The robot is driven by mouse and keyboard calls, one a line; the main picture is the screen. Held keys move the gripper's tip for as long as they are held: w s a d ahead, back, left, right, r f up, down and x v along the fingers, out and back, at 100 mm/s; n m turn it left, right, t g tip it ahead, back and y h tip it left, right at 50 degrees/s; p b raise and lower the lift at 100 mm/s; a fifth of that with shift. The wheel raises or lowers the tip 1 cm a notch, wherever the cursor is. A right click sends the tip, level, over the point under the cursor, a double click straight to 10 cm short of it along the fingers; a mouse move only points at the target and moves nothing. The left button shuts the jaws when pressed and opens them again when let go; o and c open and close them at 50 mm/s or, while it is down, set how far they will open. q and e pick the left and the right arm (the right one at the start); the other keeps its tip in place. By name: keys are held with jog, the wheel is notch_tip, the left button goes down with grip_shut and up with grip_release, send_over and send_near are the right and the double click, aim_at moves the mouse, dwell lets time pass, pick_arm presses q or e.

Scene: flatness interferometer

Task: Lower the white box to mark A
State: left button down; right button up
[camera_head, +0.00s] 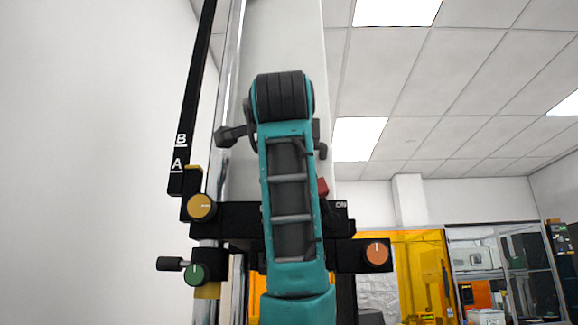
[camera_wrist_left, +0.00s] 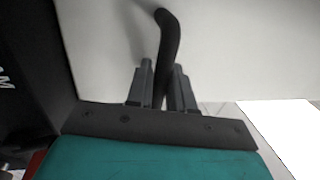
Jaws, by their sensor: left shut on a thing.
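The white box (camera_head: 285,35) shows as a tall pale body behind my teal left arm in the head view. Its pale face (camera_wrist_left: 230,50) fills much of the left wrist view. My left gripper (camera_wrist_left: 163,80) is shut on a black curved handle (camera_wrist_left: 168,30) in front of that face. In the head view my arm hides the gripper and handle. Mark A (camera_head: 177,164) is a white letter with a line near the lower end of a black scale (camera_head: 195,85), with mark B (camera_head: 181,139) above it. My right gripper is not in view.
A shiny vertical column (camera_head: 231,60) stands beside the scale. Below are a yellow-faced knob (camera_head: 202,207), a green knob (camera_head: 195,274) and an orange knob (camera_head: 377,253) on black brackets. A label "ON" (camera_head: 341,204) is right of my arm. Orange panels (camera_head: 420,265) stand behind.

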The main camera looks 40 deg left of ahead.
pick_arm(q)
jog(key=shift+f+b, duration=0.3)
jog(key=shift+f, duration=0.2)
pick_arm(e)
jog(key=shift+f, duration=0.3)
pick_arm(q)
jog(key=c, duration=1.1)
grip_release()
jog(key=shift+c, duration=0.2)
jog(key=shift+r, duration=0.1)
jog(key=shift+s+d, duration=0.1)
jog(key=b+v, duration=0.2)
jog(key=v, duration=1)
jog(key=shift+s+d+b, duration=0.25)
jog(key=shift+s+b, duration=0.05)
jog(key=shift+b, duration=0.1)
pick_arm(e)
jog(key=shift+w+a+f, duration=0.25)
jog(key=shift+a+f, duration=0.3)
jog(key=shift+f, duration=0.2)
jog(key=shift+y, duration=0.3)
